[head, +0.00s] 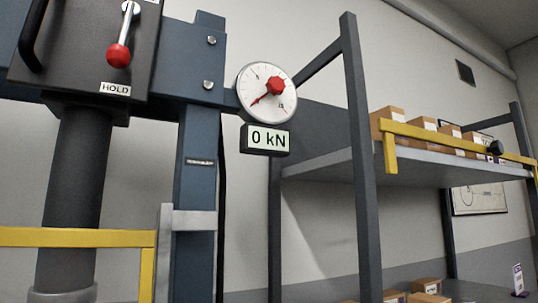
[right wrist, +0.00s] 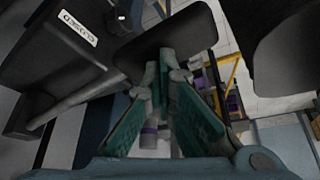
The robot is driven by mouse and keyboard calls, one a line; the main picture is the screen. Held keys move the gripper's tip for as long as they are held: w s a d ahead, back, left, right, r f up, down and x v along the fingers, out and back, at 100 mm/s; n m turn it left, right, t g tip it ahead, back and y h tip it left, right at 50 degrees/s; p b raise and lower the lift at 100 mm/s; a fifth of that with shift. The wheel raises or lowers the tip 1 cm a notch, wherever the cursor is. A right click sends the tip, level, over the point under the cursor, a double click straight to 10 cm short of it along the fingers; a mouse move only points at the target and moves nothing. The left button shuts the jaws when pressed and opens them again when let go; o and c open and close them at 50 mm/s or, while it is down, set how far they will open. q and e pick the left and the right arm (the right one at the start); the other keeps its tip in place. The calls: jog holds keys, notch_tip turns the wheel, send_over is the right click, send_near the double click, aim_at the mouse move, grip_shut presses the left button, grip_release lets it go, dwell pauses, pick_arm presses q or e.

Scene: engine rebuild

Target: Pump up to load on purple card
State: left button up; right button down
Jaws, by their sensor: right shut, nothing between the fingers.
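The press stands at the left of the head view, with a blue upright (head: 195,180) and a dark ram cylinder (head: 75,190). The readout (head: 265,139) below shows 0 kN. A red-knobbed lever (head: 119,55) sits above a HOLD label. A small white and purple card (head: 519,279) stands at the lower right, too small to read. In the right wrist view my right gripper (right wrist: 167,58) is shut and empty, its teal fingers close to a dark rounded block (right wrist: 165,35); contact is unclear. My left gripper is out of view.
A label that seems to read CLOSED (right wrist: 79,28) is on a dark housing at the wrist view's left. Yellow rails (head: 80,237) cross in front of the press. A grey shelf (head: 350,165) with several cardboard boxes (head: 388,122) fills the right side.

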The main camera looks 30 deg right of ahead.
notch_tip(320, 180, down, 2)
jog(key=shift+f+b, duration=0.15)
jog(key=shift+b, duration=0.75)
notch_tip(320, 180, up, 17)
jog(key=p, duration=1.3)
jog(key=shift+f, duration=0.25)
jog(key=shift+f+b, duration=0.75)
